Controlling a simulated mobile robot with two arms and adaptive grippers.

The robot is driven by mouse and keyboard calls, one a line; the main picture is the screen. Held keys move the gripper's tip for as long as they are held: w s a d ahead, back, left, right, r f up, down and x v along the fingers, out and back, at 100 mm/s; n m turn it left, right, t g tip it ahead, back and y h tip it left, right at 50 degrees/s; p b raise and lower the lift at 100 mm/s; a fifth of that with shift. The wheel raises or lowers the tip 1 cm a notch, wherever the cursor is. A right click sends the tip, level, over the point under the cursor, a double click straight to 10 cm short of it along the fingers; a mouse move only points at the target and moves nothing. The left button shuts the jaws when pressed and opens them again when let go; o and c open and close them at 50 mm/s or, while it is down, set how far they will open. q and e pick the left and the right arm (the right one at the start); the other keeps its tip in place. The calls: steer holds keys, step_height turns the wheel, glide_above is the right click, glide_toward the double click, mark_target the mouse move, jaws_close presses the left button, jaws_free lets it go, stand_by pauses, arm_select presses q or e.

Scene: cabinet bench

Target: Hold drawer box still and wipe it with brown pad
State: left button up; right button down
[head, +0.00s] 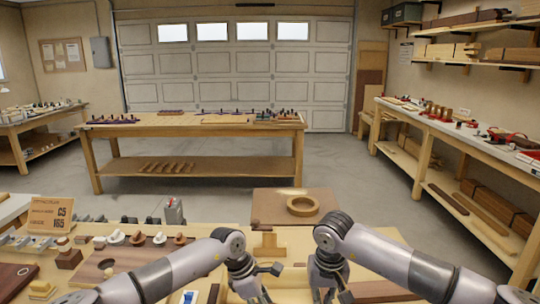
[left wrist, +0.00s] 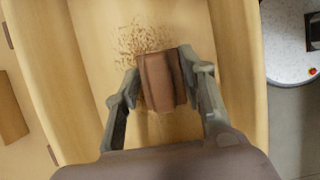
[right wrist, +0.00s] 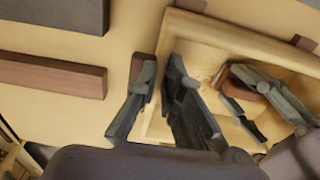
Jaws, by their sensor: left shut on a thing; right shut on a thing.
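The drawer box is a pale wooden open box; its long wall shows in the left wrist view (left wrist: 232,60) and its rim in the right wrist view (right wrist: 225,35). My left gripper (left wrist: 160,82) is shut on the brown pad (left wrist: 163,80), inside the box over its floor. Brown speckles (left wrist: 140,38) lie on the floor just beyond and left of the pad. The pad also shows in the right wrist view (right wrist: 243,78). My right gripper (right wrist: 160,70) is shut on the near wall of the box, one finger on each side. In the head view the arms partly hide the box.
Small dark brown blocks (right wrist: 303,43) stand by the box's edges. A long brown bar (right wrist: 50,75) and a dark grey block (right wrist: 60,15) lie on the bench beside it. In the head view, a board with a wooden ring (head: 302,205) lies beyond; small parts crowd the left.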

arm_select(q)
steer(key=shift+s+a+f, duration=0.1)
steer(key=shift+a+f, duration=0.1)
steer(key=shift+a, duration=0.65)
steer(key=shift+a+f, duration=0.2)
steer(key=shift+a, duration=0.65)
steer(key=shift+d+r, duration=0.2)
steer(key=shift+d, duration=1.7)
steer(key=shift+d+r, duration=0.15)
steer(key=shift+d, duration=0.9)
steer(key=shift+d+r, duration=0.15)
steer(key=shift+d, duration=0.85)
steer(key=shift+a+f, duration=0.15)
steer(key=shift+a, duration=1.5)
steer(key=shift+a+f, duration=0.1)
steer(key=shift+a, duration=1.5)
steer(key=shift+a+f, duration=0.1)
steer(key=shift+a, duration=0.4)
steer(key=shift+d, duration=2.45)
steer(key=shift+d+r, duration=0.15)
steer(key=shift+d, duration=0.55)
steer(key=shift+d+r, duration=0.1)
steer(key=shift+d, duration=0.55)
steer(key=shift+w+a+f, duration=0.1)
steer(key=shift+w, duration=0.35)
steer(key=shift+a, duration=3.6)
